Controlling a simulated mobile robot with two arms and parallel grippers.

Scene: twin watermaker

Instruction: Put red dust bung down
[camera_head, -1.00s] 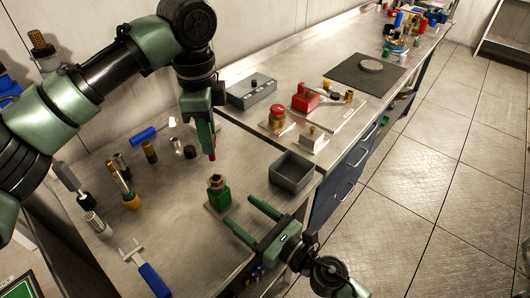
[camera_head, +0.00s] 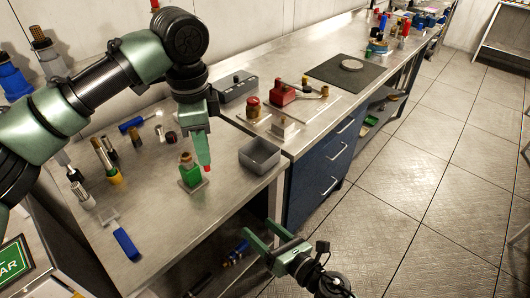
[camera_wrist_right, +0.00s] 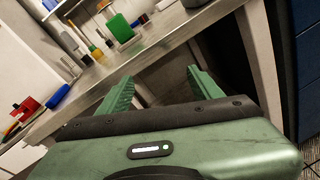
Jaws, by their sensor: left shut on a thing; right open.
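The red dust bung (camera_head: 208,169) shows as a small red piece at the tips of my left gripper (camera_head: 204,160), which is shut on it; the fingers hide most of it. They hang over the near bench, just right of a green block with a brass fitting on top (camera_head: 190,174). Whether the bung touches the bench I cannot tell. My right gripper (camera_head: 262,239) is open and empty, off the bench's front edge. In the right wrist view its spread fingers (camera_wrist_right: 160,88) have nothing between them, and the green block (camera_wrist_right: 120,28) stands beyond them.
A grey open tray (camera_head: 260,156) stands right of the left gripper. Several brass-topped fittings (camera_head: 104,155) and a blue-handled tool (camera_head: 126,244) are on the left. The bench front between block and tool looks clear. Blue drawers (camera_head: 320,180) stand below the right bench.

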